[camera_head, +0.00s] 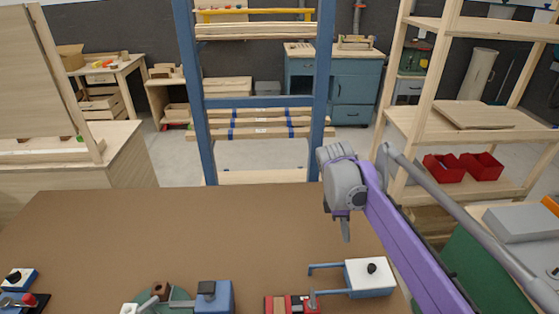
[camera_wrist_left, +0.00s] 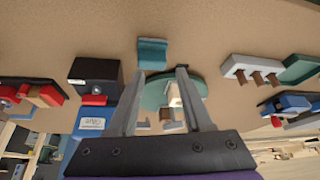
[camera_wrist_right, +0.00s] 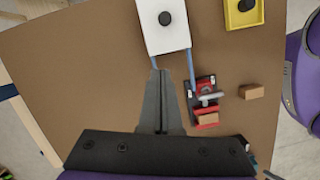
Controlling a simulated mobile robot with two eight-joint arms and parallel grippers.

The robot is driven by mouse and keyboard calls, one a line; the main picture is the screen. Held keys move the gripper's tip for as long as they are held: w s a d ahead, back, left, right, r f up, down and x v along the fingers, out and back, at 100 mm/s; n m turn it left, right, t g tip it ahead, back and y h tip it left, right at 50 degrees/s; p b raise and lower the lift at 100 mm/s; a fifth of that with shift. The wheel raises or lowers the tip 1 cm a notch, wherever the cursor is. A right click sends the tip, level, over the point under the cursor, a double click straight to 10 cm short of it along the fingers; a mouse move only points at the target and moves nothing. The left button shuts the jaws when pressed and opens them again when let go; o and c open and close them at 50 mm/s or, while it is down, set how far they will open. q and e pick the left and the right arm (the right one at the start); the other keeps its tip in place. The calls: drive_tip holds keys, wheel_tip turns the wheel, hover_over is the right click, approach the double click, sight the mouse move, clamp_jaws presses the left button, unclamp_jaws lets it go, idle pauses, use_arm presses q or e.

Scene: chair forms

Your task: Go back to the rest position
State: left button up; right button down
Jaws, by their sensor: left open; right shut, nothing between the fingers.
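My right gripper (camera_head: 346,230) hangs above the right part of the brown table (camera_head: 200,225), with its fingers pointing down. In the right wrist view its fingers (camera_wrist_right: 161,76) are together with nothing between them, over the table near a white block with a black knob (camera_wrist_right: 165,26). My left gripper (camera_wrist_left: 161,72) shows in the left wrist view with its fingers apart and empty. A green round fixture (camera_wrist_left: 158,92) and a teal block (camera_wrist_left: 152,53) lie beyond and between its fingers. I cannot make out the left gripper clearly in the head view.
Near the table's front edge stand a blue block with a black top (camera_head: 213,295), a red fixture (camera_head: 280,305) and a white-and-blue block (camera_head: 370,278). A brown block (camera_wrist_right: 252,91) and yellow tray (camera_wrist_right: 243,14) lie at right. The table's back half is clear.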

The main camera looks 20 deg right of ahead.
drive_tip(key=s+a+f+m+t+y+p, duration=0.1)
drive_tip(key=s+a+f+m+t, duration=0.2)
drive_tip(key=s, duration=0.5)
drive_tip(key=s+a+f+m+t+y+p, duration=0.1)
drive_tip(key=s+a+f+m+t, duration=0.2)
drive_tip(key=s+a+m, duration=0.5)
drive_tip(key=a+f, duration=0.1)
drive_tip(key=a, duration=0.1)
drive_tip(key=shift+s+a+f+m+t+p, duration=0.2)
drive_tip(key=shift+a+f+m+t+p, duration=0.1)
drive_tip(key=shift+f+t, duration=0.1)
